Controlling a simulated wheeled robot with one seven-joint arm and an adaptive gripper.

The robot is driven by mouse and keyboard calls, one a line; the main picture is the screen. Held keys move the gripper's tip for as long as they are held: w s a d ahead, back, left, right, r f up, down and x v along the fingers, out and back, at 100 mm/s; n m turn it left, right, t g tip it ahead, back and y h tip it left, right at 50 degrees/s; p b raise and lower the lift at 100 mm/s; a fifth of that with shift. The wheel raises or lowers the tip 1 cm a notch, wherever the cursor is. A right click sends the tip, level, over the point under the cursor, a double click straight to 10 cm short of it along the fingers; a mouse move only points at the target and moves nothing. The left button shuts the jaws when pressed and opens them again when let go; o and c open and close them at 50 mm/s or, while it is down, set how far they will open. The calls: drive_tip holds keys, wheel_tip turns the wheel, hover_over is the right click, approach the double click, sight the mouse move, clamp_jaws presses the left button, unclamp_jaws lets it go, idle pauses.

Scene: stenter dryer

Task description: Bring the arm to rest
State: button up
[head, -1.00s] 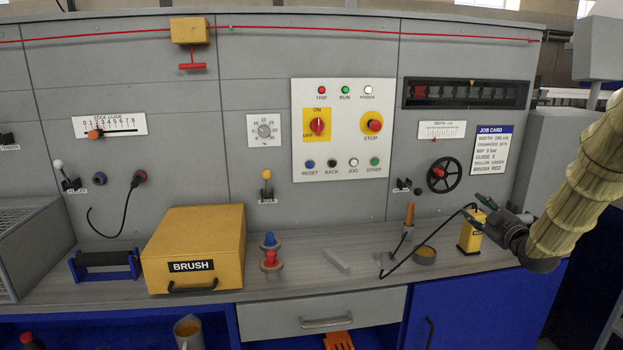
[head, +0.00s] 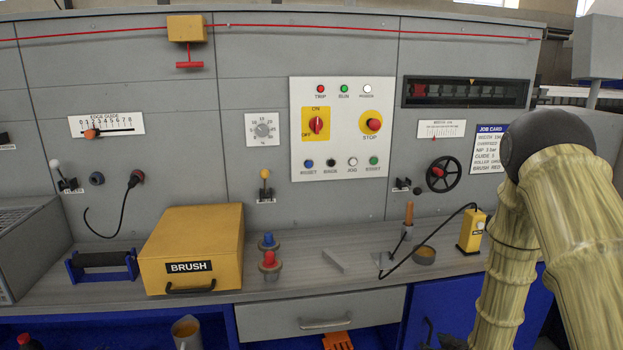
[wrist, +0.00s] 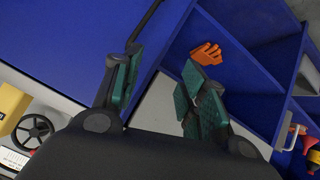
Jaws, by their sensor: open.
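My gripper (wrist: 160,95) shows in the wrist view with its two green-padded fingers apart and nothing between them. In the head view my arm bends at a dark elbow joint on the right and hangs down in front of the blue cabinet door (head: 432,300). The gripper end is low at the bottom edge there, dark and mostly cut off or hidden. My arm covers part of the job card (head: 489,150) and the right end of the bench.
The grey bench top (head: 320,285) holds a yellow BRUSH box (head: 205,235), red and blue knobbed pieces, and a yellow box (head: 471,232) with a black cable close to my arm. Below are a grey drawer (head: 325,318) and an open blue shelf with an orange glove (wrist: 206,53).

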drive_tip(key=s+a+f+m+g, duration=0.25)
drive_tip(key=s+a+f, duration=0.25)
drive_tip(key=s+f, duration=0.6)
drive_tip(key=s+a+f+m+g, duration=0.1)
drive_tip(key=s+a+f+g, duration=0.1)
drive_tip(key=s, duration=0.8)
drive_tip(key=s+a+f+m+g, duration=0.1)
drive_tip(key=s+a+f+g, duration=0.1)
drive_tip(key=s, duration=0.8)
drive_tip(key=s+a+f+m+g, duration=0.1)
drive_tip(key=s+g, duration=0.3)
drive_tip(key=s, duration=0.7)
drive_tip(key=shift+a+f+h, duration=0.4)
drive_tip(key=shift+a+f, duration=0.35)
drive_tip(key=shift+a, duration=0.1)
drive_tip(key=shift+w, duration=0.1)
